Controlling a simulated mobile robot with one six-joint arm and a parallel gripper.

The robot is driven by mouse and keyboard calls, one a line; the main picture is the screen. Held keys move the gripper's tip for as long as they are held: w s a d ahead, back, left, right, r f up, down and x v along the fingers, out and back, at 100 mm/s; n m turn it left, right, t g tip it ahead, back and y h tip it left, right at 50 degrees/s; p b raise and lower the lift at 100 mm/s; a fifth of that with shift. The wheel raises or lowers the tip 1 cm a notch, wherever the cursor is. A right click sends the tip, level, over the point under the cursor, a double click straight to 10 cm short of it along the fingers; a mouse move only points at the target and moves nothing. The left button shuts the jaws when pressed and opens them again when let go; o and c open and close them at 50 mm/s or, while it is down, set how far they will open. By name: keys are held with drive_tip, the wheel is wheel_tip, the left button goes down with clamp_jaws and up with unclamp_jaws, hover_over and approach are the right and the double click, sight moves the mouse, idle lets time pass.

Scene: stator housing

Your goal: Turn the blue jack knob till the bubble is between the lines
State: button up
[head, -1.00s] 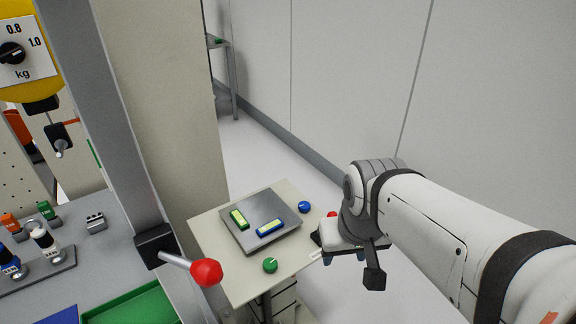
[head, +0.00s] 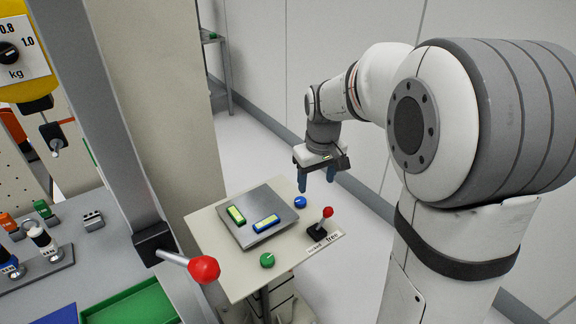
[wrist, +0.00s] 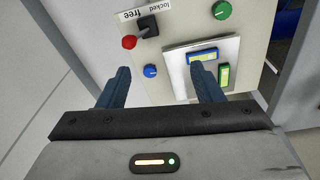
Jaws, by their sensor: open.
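The blue jack knob (head: 300,202) is at the back right corner of the small beige table, beside the metal plate (head: 283,208). My gripper (head: 317,186) is open and empty, pointing down above and slightly behind the knob. In the wrist view the blue knob (wrist: 150,71) shows between my two spread fingers (wrist: 160,70), apart from both. A blue-framed level (head: 265,222) and a green-framed level (head: 236,215) lie on the plate. They also show in the wrist view, blue (wrist: 202,56) and green (wrist: 224,75). Their bubbles are too small to read.
A red-balled lever (head: 328,212) stands near the knob, leaning toward the "free" end of its label. A green knob (head: 267,260) is at the table's front. A second red-balled lever (head: 203,269) juts out at the left. Floor behind the table is clear.

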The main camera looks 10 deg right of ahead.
drive_tip(key=w+f+n, duration=0.2)
drive_tip(key=w+f, duration=0.4)
drive_tip(key=w, duration=0.4)
drive_tip(key=n+g, duration=0.1)
drive_tip(key=n, duration=0.1)
hover_over(300, 200)
wheel_tip(300, 200, down, 9)
drive_tip(key=shift+f+p, duration=0.1)
drive_tip(key=shift+p, duration=0.2)
wheel_tip(300, 200, down, 8)
drive_tip(key=shift+f+p, duration=0.1)
drive_tip(key=shift+p, duration=0.5)
drive_tip(key=shift+c, duration=0.2)
drive_tip(key=c, duration=1)
